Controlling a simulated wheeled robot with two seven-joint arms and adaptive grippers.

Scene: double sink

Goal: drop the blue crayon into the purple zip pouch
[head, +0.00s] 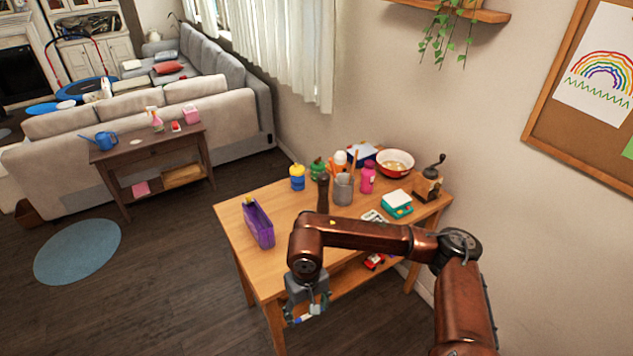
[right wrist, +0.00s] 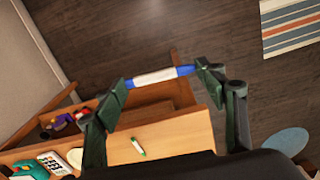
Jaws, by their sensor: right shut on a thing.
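The purple zip pouch (head: 260,228) stands on the left part of the wooden table (head: 228,217) in the head view. The blue crayon, with a white wrapper, lies across my right gripper (right wrist: 162,78) in the right wrist view, pinched at both ends between the fingertips; the crayon's wrapper (right wrist: 153,77) shows clearly. In the head view my right gripper (head: 306,311) hangs off the table's front edge, lower in the picture than the pouch and to its right. The crayon is small there. My left gripper is not in view.
A dark pepper mill (head: 322,193), a grey pencil cup (head: 343,190), a pink bottle (head: 368,179), a red-rimmed bowl (head: 395,165) and a coffee grinder (head: 428,184) crowd the table's back and right. A green-and-white crayon (right wrist: 138,146) lies on the table.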

